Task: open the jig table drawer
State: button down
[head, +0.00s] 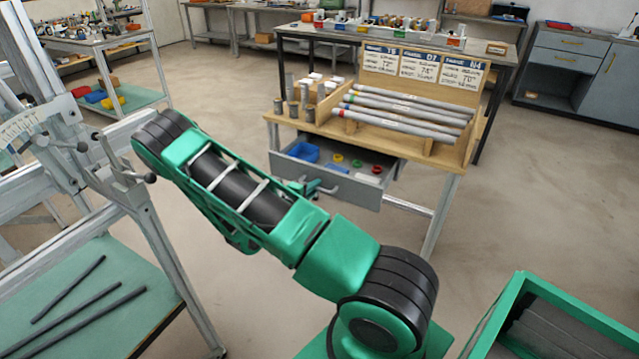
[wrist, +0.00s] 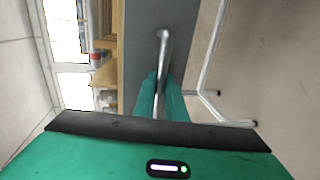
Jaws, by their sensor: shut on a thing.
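The jig table drawer (head: 352,188) is grey and stands pulled out from under the wooden jig table (head: 440,147). Its inside shows a blue bin and several small coloured rings. My gripper (head: 308,188) is at the drawer front, partly hidden by my green arm. In the wrist view, my gripper's green fingers (wrist: 160,98) are shut on the metal drawer handle (wrist: 164,45), which runs along the grey drawer front (wrist: 140,40).
Several grey tubes (head: 405,115) lie in the wooden rack below three label cards. A green-topped frame (head: 100,290) with dark rods is at the left. A green box (head: 560,315) is at the lower right. Floor in front of the drawer is clear.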

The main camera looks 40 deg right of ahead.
jog(key=shift+s+a+f, duration=0.1)
jog(key=shift+s+a, duration=0.15)
jog(key=shift+a, duration=0.55)
jog(key=shift+s+a+f, duration=0.1)
jog(key=shift+s+a, duration=0.15)
jog(key=shift+a, duration=0.55)
jog(key=c, duration=2.1)
grip_release()
jog(key=shift+r, duration=0.1)
jog(key=v, duration=1)
jog(key=shift+a, duration=0.35)
jog(key=shift+r, duration=0.1)
